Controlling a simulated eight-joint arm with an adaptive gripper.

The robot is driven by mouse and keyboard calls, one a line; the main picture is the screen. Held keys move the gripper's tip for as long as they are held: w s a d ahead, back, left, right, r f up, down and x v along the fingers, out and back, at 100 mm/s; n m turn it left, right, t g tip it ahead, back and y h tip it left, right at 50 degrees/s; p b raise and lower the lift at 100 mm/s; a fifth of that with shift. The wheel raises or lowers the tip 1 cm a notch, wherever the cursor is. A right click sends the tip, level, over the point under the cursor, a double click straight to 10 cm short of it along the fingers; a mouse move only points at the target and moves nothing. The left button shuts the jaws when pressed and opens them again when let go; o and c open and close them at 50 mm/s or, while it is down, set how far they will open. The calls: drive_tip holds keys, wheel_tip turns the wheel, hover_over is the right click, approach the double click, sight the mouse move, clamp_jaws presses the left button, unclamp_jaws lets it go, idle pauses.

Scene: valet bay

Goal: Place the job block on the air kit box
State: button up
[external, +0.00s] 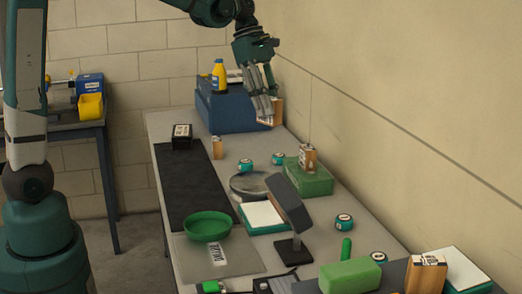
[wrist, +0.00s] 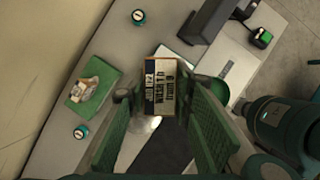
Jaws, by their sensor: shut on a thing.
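The job block (wrist: 164,84), wooden with a printed white and dark label, sits between the fingers of my gripper (wrist: 160,92) in the wrist view. In the external view my gripper (external: 264,106) points down, shut on the block (external: 277,112), at the right end of a blue box (external: 226,112). A green box (external: 311,182) stands nearer on the bench with another wooden block (external: 308,154) on top; this green box also shows in the wrist view (wrist: 77,93). I cannot read which box is the air kit box.
A yellow bottle (external: 219,75) stands at the blue box. Teal round tins (external: 344,222), a round dish (external: 250,185), a dark tilted screen (external: 289,205) and a green bowl (external: 207,227) crowd the bench. The wall (external: 400,120) runs close along its right side.

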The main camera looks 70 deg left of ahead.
drive_tip(key=w+a+n+t+y, duration=0.15)
drive_tip(key=a+n, duration=0.25)
drive_tip(key=a, duration=1.7)
drive_tip(key=n+y, duration=0.2)
drive_tip(key=n, duration=0.6)
hover_over(182, 130)
wheel_tip(182, 130, down, 13)
drive_tip(key=shift+f+t+p, duration=0.25)
drive_tip(key=shift+f+p, duration=0.1)
drive_tip(key=shift+f, duration=0.1)
drive_tip(key=shift+f, duration=3)
drive_tip(key=shift+f, duration=1.9)
